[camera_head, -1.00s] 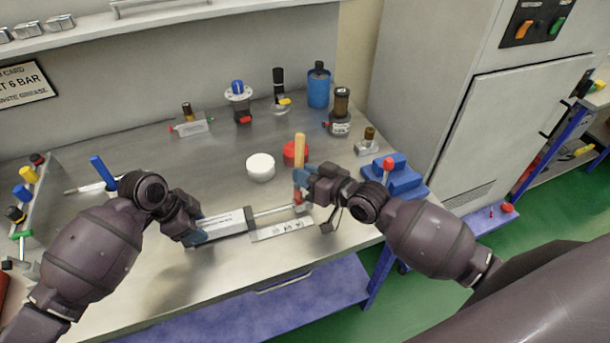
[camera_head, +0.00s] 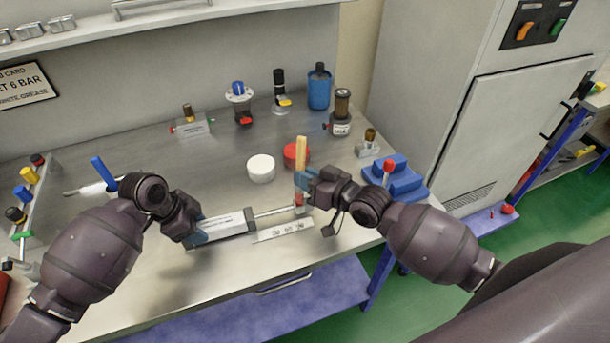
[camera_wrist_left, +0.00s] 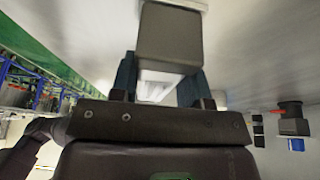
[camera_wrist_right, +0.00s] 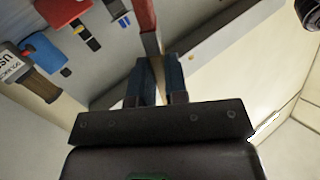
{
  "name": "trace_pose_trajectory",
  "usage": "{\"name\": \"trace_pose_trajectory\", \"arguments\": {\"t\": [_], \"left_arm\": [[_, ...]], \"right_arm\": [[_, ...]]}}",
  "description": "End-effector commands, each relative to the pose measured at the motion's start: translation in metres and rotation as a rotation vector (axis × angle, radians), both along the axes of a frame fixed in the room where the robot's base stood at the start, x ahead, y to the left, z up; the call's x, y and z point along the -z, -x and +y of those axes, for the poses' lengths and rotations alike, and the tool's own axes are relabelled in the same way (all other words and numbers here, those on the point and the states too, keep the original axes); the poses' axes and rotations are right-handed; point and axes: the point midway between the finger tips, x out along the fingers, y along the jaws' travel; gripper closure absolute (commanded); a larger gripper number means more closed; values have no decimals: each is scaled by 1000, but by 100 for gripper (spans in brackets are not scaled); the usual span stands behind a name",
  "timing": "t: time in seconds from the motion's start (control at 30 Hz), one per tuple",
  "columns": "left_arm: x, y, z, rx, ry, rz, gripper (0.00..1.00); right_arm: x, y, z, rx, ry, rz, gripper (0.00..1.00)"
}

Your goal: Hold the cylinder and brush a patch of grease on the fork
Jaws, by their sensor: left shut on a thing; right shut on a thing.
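The silver-white cylinder (camera_head: 226,225) lies level above the front of the bench, its thin rod (camera_head: 272,211) pointing right. My left gripper (camera_head: 196,232) is shut on the body's left part; the left wrist view shows the grey body (camera_wrist_left: 170,35) between the fingers. My right gripper (camera_head: 303,182) is shut on an upright brush with a wooden handle (camera_head: 301,147). The brush's red lower part (camera_head: 299,198) is at the rod's end and also shows in the right wrist view (camera_wrist_right: 147,15). The fork and bristles are too small and covered to tell contact or grease.
A white round tub (camera_head: 261,169) and a red one (camera_head: 289,157) stand behind the rod. A marked strip (camera_head: 284,230) lies below it. A blue holder (camera_head: 405,182) is at right; several fittings and a blue bottle (camera_head: 318,88) stand behind.

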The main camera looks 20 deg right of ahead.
Motion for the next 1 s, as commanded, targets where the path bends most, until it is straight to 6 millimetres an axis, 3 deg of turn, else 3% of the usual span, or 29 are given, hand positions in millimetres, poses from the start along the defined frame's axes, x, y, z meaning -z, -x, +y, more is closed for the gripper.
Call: {"name": "trace_pose_trajectory", "arguments": {"t": [0.3, 1.0], "left_arm": [[1, 0, 0, -1, 0, 0, 78], [1, 0, 0, 0, 0, 1, 78]], "right_arm": [[2, 8, 0, 1, 0, 2, 100], [0, -6, 0, 0, 2, 1, 100]]}}
